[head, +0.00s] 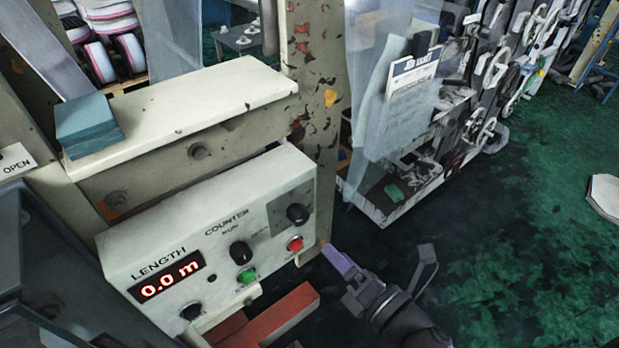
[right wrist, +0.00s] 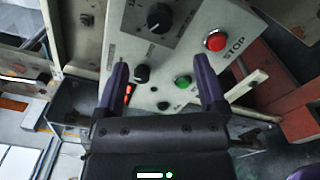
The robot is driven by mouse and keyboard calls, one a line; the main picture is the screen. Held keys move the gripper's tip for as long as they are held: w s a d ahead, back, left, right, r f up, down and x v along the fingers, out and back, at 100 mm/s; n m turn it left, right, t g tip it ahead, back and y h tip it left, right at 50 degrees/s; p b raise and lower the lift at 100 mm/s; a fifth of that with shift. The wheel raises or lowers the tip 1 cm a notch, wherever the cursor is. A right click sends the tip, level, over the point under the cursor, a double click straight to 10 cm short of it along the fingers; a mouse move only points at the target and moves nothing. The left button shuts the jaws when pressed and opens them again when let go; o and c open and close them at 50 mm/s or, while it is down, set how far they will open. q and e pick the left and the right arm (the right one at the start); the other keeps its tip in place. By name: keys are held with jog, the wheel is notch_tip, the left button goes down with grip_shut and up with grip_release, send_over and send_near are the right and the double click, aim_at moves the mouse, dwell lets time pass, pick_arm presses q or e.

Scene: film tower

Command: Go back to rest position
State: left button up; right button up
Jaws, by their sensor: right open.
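My right gripper (head: 338,262) is at the lower middle of the head view, just right of the control box's right end. In the right wrist view its two purple-grey fingers (right wrist: 163,85) stand apart with nothing between them. The control box (head: 150,245) has a red display reading 0.0 m, black knobs, a green button (head: 247,275) and a red button (head: 295,244). In the right wrist view the red STOP button (right wrist: 216,41) and the green button (right wrist: 182,82) lie beyond the fingers. My left gripper is not in view.
A teal block (head: 88,125) lies on the cream ledge (head: 190,100) above the box. A red-brown bar (head: 278,318) juts out below the box. A clear-sheeted rack with a notice (head: 412,75) stands behind my right gripper. Green floor (head: 530,220) is open at the right.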

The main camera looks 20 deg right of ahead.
jog(key=s+d+f+m+g+h+b, duration=0.1)
jog(key=s+f+m+g+h, duration=0.2)
jog(key=f+m, duration=0.5)
jog(key=s+d+f+m+g+h, duration=0.1)
jog(key=s+f+m+g, duration=0.3)
jog(key=f, duration=0.8)
jog(key=s+d+f+m+g+h+b, duration=0.1)
jog(key=s+f+m+g+h, duration=0.15)
jog(key=s+f+m, duration=0.55)
jog(key=s+f+m+g, duration=0.5)
jog(key=s+f+g, duration=0.2)
jog(key=s, duration=0.6)
notch_tip(320, 180, down, 2)
jog(key=shift+s+f+b, duration=0.25)
jog(key=shift+s+b, duration=0.05)
jog(key=shift+s, duration=0.1)
jog(key=shift+d, duration=0.15)
